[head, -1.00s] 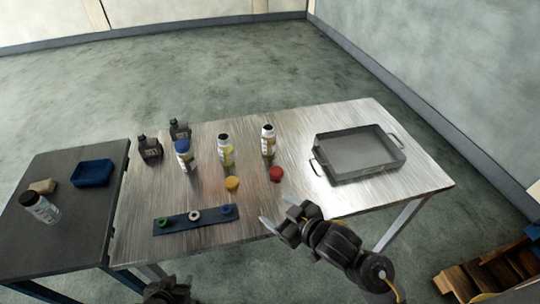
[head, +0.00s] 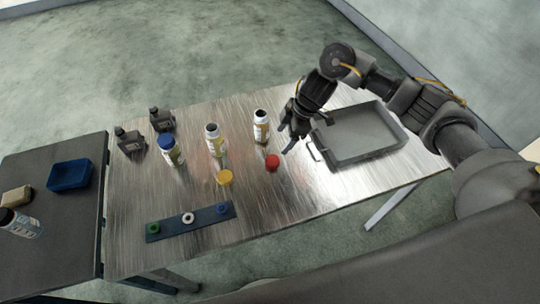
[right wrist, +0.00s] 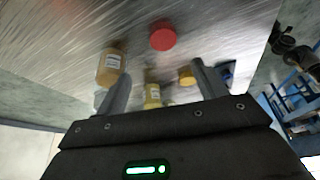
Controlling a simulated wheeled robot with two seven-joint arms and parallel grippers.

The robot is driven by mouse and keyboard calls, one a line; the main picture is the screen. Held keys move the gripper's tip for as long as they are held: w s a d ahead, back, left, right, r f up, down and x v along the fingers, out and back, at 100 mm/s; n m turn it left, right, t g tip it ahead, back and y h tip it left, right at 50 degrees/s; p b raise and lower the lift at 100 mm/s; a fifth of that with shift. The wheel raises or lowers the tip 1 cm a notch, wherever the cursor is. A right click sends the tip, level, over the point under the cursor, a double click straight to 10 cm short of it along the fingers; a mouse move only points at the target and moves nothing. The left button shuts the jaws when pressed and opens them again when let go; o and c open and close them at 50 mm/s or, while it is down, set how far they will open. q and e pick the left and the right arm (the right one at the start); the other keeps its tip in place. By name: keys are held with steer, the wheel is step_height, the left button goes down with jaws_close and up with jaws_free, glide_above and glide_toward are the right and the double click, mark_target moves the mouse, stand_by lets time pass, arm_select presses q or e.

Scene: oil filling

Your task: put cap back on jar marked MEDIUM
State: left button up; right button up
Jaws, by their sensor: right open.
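Three jars stand on the metal table: one with a blue cap (head: 171,150), an open one in the middle (head: 215,141) and an open one on the right (head: 261,127). I cannot read their labels. A yellow cap (head: 224,177) and a red cap (head: 272,162) lie in front of the open jars. My right gripper (head: 283,138) is open and empty, above the table just right of the right jar and beyond the red cap. In the right wrist view the red cap (right wrist: 162,36) lies ahead of the open fingers, with the right jar (right wrist: 112,62) beside it. My left gripper is out of view.
A metal tray (head: 361,158) with handles stands right of my gripper, partly under my arm. Two dark bottles (head: 130,142) stand at the back left. A dark strip (head: 190,222) with small coloured rings lies in front. A side table holds a blue bin (head: 70,175).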

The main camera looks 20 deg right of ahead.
steer(key=shift+d, duration=0.25)
glide_above(272, 160)
steer(key=d, duration=0.2)
steer(key=f, duration=0.5)
steer(key=shift+w+d+f+p, duration=0.1)
steer(key=shift+w+f+p, duration=0.1)
steer(key=shift+p, duration=0.15)
steer(key=shift+s+f, duration=0.1)
steer(key=x, duration=0.1)
steer(key=p+x, duration=0.1)
steer(key=x, duration=0.2)
steer(key=shift+s+f, duration=0.2)
steer(key=shift+s, duration=0.2)
steer(key=shift+w+f, duration=0.1)
steer(key=shift+f, duration=0.15)
